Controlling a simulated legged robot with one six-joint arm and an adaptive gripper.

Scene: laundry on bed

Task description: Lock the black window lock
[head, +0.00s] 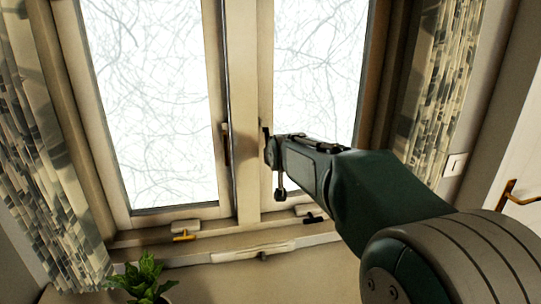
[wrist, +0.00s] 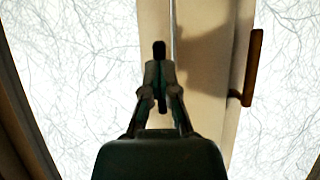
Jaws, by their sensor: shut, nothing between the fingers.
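In the head view a small black lever (head: 315,219) on a pale mount sits at the bottom of the right window frame, just left of my arm. A dark upright handle (head: 266,138) shows on the right sash's left stile, partly hidden by my gripper (head: 271,152). My gripper is shut and empty, at the height of this handle and above the black lever. In the wrist view my gripper (wrist: 160,75) has its fingers together, with a black piece (wrist: 159,48) just past their tips. Whether they touch it I cannot tell.
A gold lever (head: 185,236) sits below the left pane. Patterned curtains (head: 440,90) flank the window. A plant (head: 142,279) stands at bottom left.

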